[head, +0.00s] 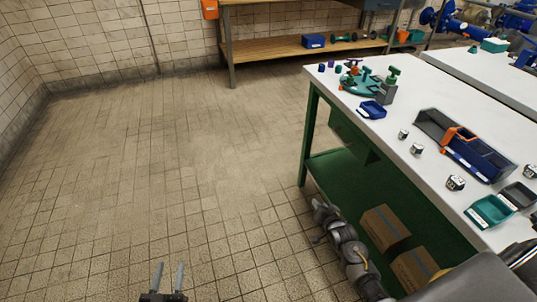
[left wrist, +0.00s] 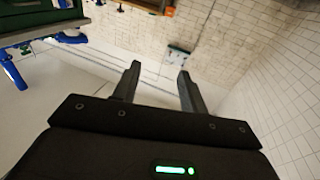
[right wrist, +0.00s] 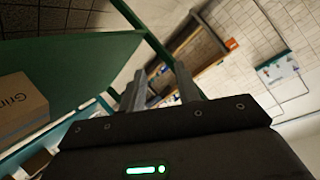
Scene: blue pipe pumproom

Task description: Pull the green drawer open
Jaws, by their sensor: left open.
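The green drawer (head: 349,134) appears as a green front under the white top of the workbench, at its left end in the head view; it looks shut. Its handle cannot be made out. My left gripper (head: 170,275) is low over the floor at the bottom of the head view, left of the bench and well apart from the drawer. Its fingers also show in the left wrist view (left wrist: 157,78), spread with nothing between them. My right gripper (right wrist: 159,76) has spread, empty fingers in the right wrist view, near the bench's green frame. Neither gripper touches the drawer.
The green lower shelf (head: 343,180) holds cardboard boxes (head: 384,228). A green leg (head: 309,130) stands at the bench corner. A blue tray (head: 371,110) and several small parts lie on top. The tiled floor left of the bench is clear.

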